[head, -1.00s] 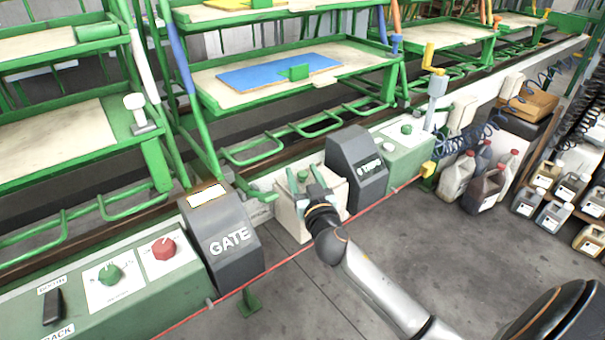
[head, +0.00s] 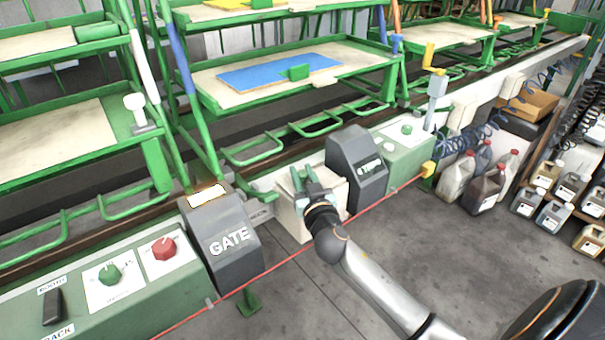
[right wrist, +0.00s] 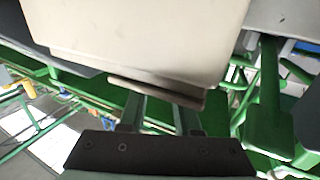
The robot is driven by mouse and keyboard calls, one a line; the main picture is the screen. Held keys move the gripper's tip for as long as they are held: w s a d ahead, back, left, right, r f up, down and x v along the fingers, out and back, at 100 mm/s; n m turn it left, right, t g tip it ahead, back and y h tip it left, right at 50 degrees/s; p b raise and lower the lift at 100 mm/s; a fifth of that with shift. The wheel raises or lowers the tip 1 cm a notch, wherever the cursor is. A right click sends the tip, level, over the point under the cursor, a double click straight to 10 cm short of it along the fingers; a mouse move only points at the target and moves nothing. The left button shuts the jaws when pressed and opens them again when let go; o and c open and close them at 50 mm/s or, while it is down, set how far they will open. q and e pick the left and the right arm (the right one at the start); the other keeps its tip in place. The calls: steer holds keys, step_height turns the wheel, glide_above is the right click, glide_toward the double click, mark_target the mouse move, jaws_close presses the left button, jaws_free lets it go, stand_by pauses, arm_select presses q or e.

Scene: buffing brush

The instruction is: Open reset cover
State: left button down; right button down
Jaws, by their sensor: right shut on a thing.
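The cream reset cover (head: 337,190) is on the low green console between two dark grey housings. My right gripper (head: 305,180) is at the cover and partly hides it in the head view. In the right wrist view the cover (right wrist: 140,35) fills the upper middle, with a thin brownish lip (right wrist: 157,92) along its lower edge. My right gripper's fingers (right wrist: 160,115) reach up to this lip and are shut on it. What lies under the cover is hidden. My left gripper is not in view.
The grey GATE housing (head: 222,240) stands close on the left and another grey housing (head: 357,165) close on the right. A red cord (head: 285,262) runs along the console front. Green racks (head: 290,85) rise behind. The floor (head: 440,240) in front is largely open.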

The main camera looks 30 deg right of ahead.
stand_by(0.8)
steer(key=d, duration=0.4)
steer(key=shift+w+d, duration=0.15)
steer(key=shift+d, duration=0.25)
steer(key=c, duration=0.7)
jaws_free()
steer(key=shift+o, duration=0.2)
